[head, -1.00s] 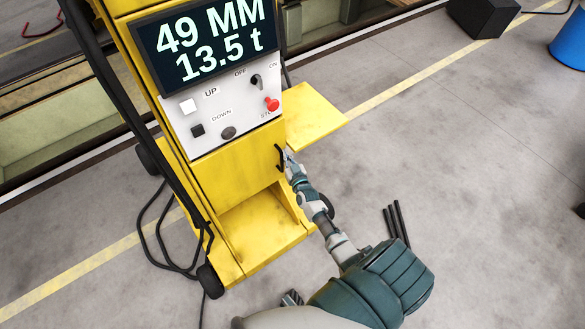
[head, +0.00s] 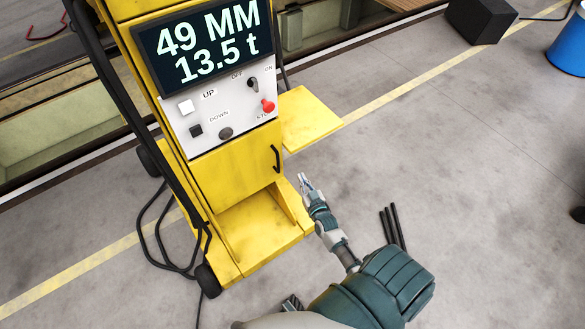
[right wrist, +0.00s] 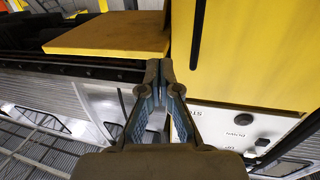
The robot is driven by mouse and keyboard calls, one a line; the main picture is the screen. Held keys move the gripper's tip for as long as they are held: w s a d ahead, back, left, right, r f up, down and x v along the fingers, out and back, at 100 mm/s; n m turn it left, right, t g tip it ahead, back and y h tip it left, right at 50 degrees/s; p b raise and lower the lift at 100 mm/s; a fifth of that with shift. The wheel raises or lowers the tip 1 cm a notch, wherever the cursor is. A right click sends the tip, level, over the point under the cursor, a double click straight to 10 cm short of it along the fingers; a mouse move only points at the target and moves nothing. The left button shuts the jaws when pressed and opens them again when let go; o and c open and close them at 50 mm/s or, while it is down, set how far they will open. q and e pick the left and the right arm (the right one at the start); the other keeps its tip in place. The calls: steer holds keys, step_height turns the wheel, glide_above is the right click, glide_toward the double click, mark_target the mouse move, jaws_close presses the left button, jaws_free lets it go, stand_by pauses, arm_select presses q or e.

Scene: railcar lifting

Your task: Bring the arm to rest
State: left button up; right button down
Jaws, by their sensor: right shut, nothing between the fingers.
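My right gripper (head: 304,180) is shut and empty in the head view. It is in the air to the right of the yellow control cabinet (head: 235,165), apart from the black door handle (head: 276,158). The right wrist view shows its fingertips (right wrist: 160,70) together, with nothing between them. My right arm (head: 345,250) reaches up from the bottom of the head view. My left gripper is not in view.
The cabinet carries a display (head: 205,42) reading 49 MM and 13.5 t, and a panel with a red stop knob (head: 267,105). A yellow side shelf (head: 308,118) juts out to the right. Black cables (head: 165,240) hang at left. Open floor (head: 470,180) lies at right.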

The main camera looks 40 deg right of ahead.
steer(key=s+a+f+n+g+y, duration=0.1)
steer(key=s+a+f+g+y, duration=0.25)
steer(key=f, duration=0.55)
steer(key=s+a+f+n+g, duration=0.1)
steer(key=s+a+f+g, duration=0.1)
steer(key=s+a+f, duration=0.45)
steer(key=s+a+f+n+g+y, duration=0.1)
steer(key=s+a+f+g, duration=0.3)
steer(key=f, duration=0.8)
steer(key=s+a+f+n+g, duration=0.1)
steer(key=s+f, duration=0.5)
steer(key=s, duration=0.6)
steer(key=s+a+f+n+g, duration=0.1)
steer(key=s+a+f+g, duration=0.3)
steer(key=s, duration=0.9)
step_height(320, 180, down, 2)
steer(key=shift+s+f+n+g, duration=0.1)
steer(key=shift+s+n+g, duration=0.15)
steer(key=shift+g, duration=0.6)
steer(key=shift+w+y, duration=0.1)
steer(key=shift+y, duration=0.15)
